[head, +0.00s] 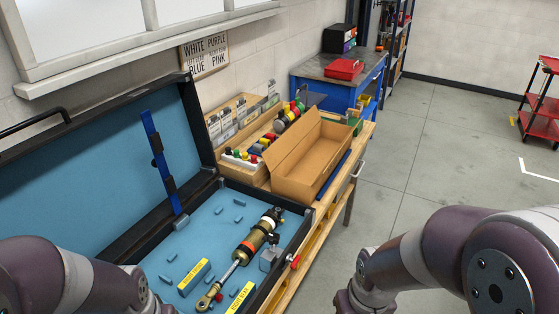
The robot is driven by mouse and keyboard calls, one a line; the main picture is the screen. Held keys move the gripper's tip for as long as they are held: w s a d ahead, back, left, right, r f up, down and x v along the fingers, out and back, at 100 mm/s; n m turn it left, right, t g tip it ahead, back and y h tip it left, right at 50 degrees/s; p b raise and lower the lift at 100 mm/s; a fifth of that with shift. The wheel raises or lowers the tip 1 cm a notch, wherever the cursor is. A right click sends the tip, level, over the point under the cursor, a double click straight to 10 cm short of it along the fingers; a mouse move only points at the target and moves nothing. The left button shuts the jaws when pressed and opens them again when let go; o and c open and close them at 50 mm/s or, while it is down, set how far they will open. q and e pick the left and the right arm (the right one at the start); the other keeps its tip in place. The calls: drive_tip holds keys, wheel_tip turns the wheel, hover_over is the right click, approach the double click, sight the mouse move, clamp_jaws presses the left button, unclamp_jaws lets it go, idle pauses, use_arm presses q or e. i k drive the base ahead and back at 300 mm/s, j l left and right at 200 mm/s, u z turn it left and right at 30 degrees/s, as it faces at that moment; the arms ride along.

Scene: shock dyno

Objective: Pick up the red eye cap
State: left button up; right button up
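Several small red pieces show in the head view, and I cannot tell for certain which is the red eye cap. Another red piece (295,262) is at the right rim of the open case. A gold and black shock absorber (258,236) lies in the case's blue lining, with a red ring on its body. My two arms enter at the bottom left and bottom right. Neither gripper is in view.
The open black case (296,238) has its lid raised at the left. An open cardboard box (305,185) stands beside it, with bins of coloured parts (288,115) behind. A blue workbench (316,92) with a red box (344,69) stands further back.

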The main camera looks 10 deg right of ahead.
sight(253, 158)
drive_tip(key=i+l+u, duration=0.3)
drive_tip(key=i+l, duration=0.2)
drive_tip(key=l, duration=0.15)
drive_tip(key=i+l+u, duration=0.2)
drive_tip(key=l, duration=0.15)
drive_tip(key=i+l+u, duration=0.15)
drive_tip(key=l, duration=0.25)
drive_tip(key=i+l+u, duration=0.15)
drive_tip(key=l, duration=0.25)
drive_tip(key=i, duration=0.45)
drive_tip(key=i+l, duration=0.1)
drive_tip(key=l, duration=0.35)
drive_tip(key=i+l, duration=0.15)
drive_tip(key=l, duration=0.3)
drive_tip(key=i+l, duration=0.1)
drive_tip(key=l, duration=0.35)
